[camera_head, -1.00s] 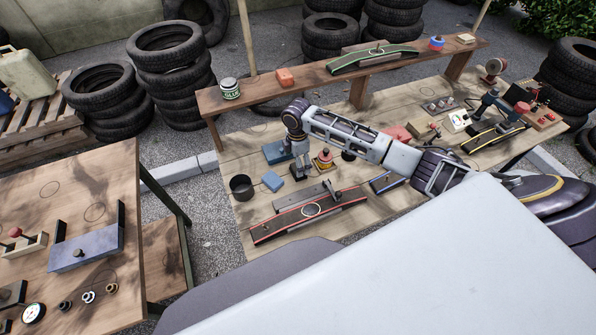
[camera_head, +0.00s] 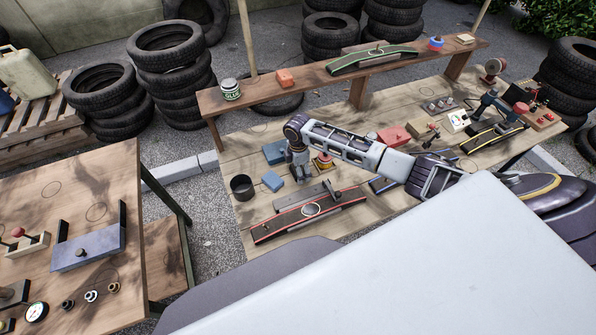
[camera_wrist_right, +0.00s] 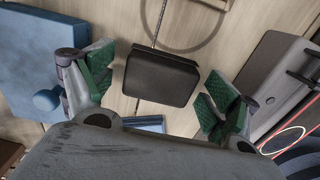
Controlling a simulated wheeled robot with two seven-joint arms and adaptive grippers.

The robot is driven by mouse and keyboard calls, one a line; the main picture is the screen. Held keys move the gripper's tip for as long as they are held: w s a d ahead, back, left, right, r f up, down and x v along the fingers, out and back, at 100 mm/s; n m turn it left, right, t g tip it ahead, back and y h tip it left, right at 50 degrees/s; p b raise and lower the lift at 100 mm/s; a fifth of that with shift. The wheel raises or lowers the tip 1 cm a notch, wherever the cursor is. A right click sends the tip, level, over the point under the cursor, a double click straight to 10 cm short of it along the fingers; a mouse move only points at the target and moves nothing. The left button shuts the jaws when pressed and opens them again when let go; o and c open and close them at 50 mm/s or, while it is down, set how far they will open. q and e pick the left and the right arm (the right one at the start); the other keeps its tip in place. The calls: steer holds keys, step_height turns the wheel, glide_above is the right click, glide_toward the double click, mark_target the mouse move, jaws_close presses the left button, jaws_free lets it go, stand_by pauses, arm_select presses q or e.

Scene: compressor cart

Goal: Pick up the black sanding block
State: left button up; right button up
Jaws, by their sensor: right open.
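The black sanding block (camera_wrist_right: 161,77) shows in the right wrist view, between and beyond the green-padded fingers of my right gripper (camera_wrist_right: 156,86). A gap shows on each side of it, and no finger visibly touches it. My right gripper is open and points down at the plank table; how far above the block it is, I cannot tell. In the head view my right gripper (camera_head: 301,172) is over the table's left part, and the block cannot be made out there. My left gripper is not in view.
A blue box with a knob (camera_wrist_right: 55,40) is left of the gripper in the wrist view, and a grey part (camera_wrist_right: 274,80) is right. In the head view a light blue block (camera_head: 272,181), a dark cup (camera_head: 241,187) and a red-edged ramp (camera_head: 285,222) are nearby.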

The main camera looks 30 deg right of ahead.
steer(key=shift+c, duration=0.5)
steer(key=c, duration=1)
steer(key=shift+r, duration=0.1)
steer(key=shift+r+b, duration=0.4)
steer(key=shift+r, duration=4.55)
steer(key=o, duration=0.5)
steer(key=c, duration=0.4)
steer(key=shift+r, duration=0.2)
